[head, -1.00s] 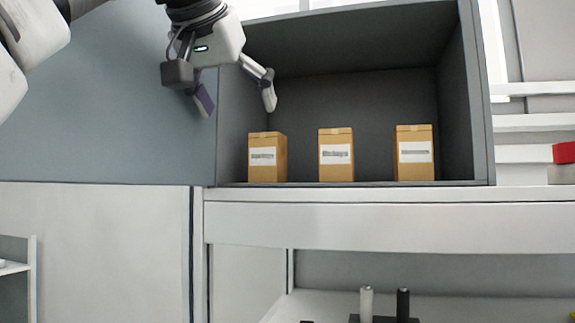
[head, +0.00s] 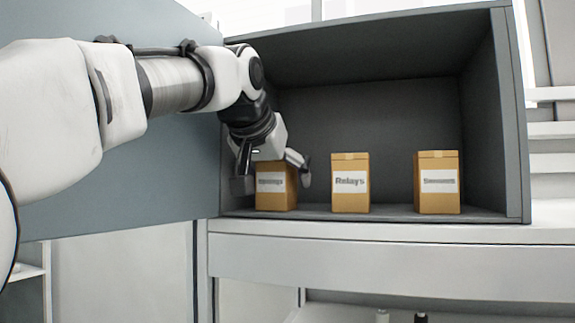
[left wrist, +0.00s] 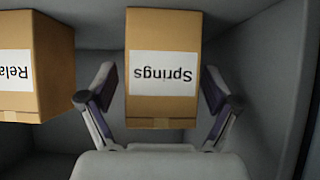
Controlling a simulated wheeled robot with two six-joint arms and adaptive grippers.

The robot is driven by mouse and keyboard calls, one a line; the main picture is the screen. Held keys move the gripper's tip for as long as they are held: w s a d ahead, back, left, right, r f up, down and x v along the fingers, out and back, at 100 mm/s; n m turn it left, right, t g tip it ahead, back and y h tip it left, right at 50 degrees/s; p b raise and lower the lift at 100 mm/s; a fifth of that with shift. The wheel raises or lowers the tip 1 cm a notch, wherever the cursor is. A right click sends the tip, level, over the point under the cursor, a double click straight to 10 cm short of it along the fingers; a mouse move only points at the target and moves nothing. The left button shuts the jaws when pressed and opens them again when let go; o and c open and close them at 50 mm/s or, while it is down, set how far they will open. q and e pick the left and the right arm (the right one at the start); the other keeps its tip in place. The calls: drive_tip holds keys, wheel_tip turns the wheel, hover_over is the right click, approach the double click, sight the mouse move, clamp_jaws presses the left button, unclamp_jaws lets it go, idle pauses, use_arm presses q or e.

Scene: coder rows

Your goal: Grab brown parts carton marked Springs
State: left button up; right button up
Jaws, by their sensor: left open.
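The brown Springs carton (head: 277,190) stands upright at the left end of the grey cubby in the head view. In the left wrist view the Springs carton (left wrist: 162,85) sits between my gripper's fingers, its white label upside down. My left gripper (head: 275,172) is open in front of the carton and partly covers its top. In the left wrist view the left gripper's fingers (left wrist: 157,92) are on both sides of the carton, with a gap on each side. My right gripper is not in view.
The Relays carton (head: 350,183) stands in the middle of the cubby. Another brown carton (head: 437,184) stands to its right, its label blurred. The cubby's grey right wall (head: 493,120) and left side bound the space. Free floor lies between the cartons.

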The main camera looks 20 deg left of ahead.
use_arm(q)
drive_tip(key=shift+s, duration=0.15)
drive_tip(key=shift+w+f, duration=0.15)
drive_tip(key=shift+w, duration=0.1)
drive_tip(key=c, duration=1.4)
drive_tip(key=shift+s, duration=0.1)
